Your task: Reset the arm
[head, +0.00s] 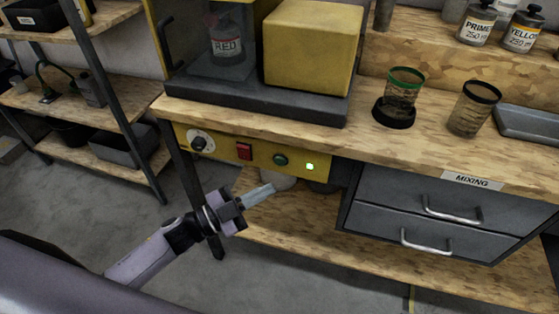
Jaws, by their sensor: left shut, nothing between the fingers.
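My left arm comes in from the lower left in the head view. Its gripper (258,194) is shut and empty. It appears in front of the workbench (430,145), below the yellow control panel (225,147). I see no contact with the bench, though depth is hard to judge. My right gripper does not show.
A machine with a yellow block (313,47) and a RED bottle (228,45) stands on the bench. A green-rimmed cup (402,88) and a dark-rimmed cup (472,108) stand right of it. Grey drawers (440,200) hang below. Shelving (85,110) stands left; floor between is clear.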

